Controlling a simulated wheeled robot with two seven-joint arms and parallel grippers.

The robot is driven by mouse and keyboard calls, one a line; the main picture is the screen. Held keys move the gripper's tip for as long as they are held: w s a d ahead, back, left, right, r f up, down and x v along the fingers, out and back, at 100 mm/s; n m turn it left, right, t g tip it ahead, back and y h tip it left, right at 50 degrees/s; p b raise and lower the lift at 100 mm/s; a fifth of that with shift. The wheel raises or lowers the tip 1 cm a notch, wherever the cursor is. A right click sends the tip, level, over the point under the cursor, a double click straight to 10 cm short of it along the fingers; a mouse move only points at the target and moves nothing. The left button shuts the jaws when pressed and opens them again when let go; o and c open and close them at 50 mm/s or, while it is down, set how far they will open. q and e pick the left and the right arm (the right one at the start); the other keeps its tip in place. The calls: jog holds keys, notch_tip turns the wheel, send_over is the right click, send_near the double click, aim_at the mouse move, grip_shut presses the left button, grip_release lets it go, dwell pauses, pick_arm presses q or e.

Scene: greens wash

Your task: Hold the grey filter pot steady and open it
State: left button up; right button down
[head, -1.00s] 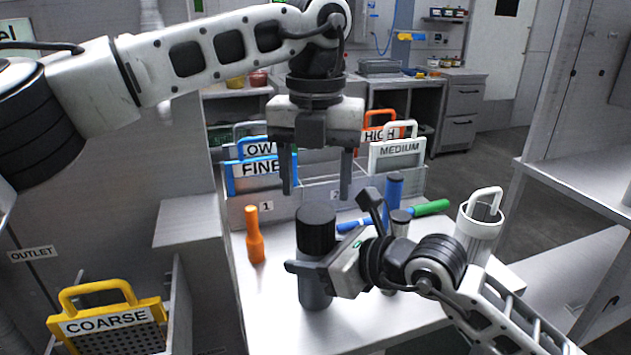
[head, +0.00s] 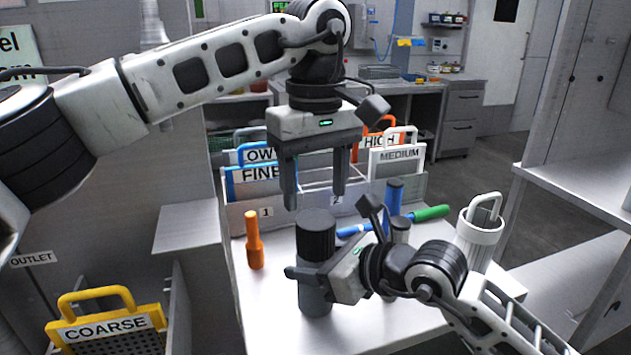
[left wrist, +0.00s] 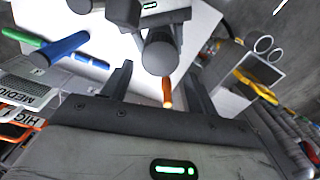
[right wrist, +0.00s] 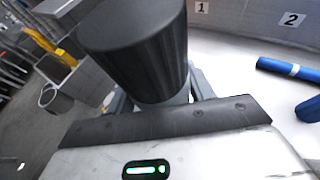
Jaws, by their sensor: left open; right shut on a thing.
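The grey filter pot (head: 315,298) stands upright on the white table, with its dark ribbed lid (head: 316,234) on top. My right gripper (head: 304,272) is shut around the pot's body just below the lid. In the right wrist view the lid (right wrist: 138,45) rises right in front of the jaws. My left gripper (head: 315,200) is open and empty, pointing down above and slightly behind the lid. In the left wrist view the round lid top (left wrist: 160,58) shows beyond the open fingers, not between them.
An orange tool (head: 254,240) stands left of the pot. Labelled filter panels (head: 397,160) stand in a rack behind.

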aim_at(315, 219)
pick_arm(q)
jog(key=shift+m, duration=1)
jog(key=shift+f, duration=0.25)
notch_tip(315, 219, down, 8)
jog(key=shift+r, duration=0.2)
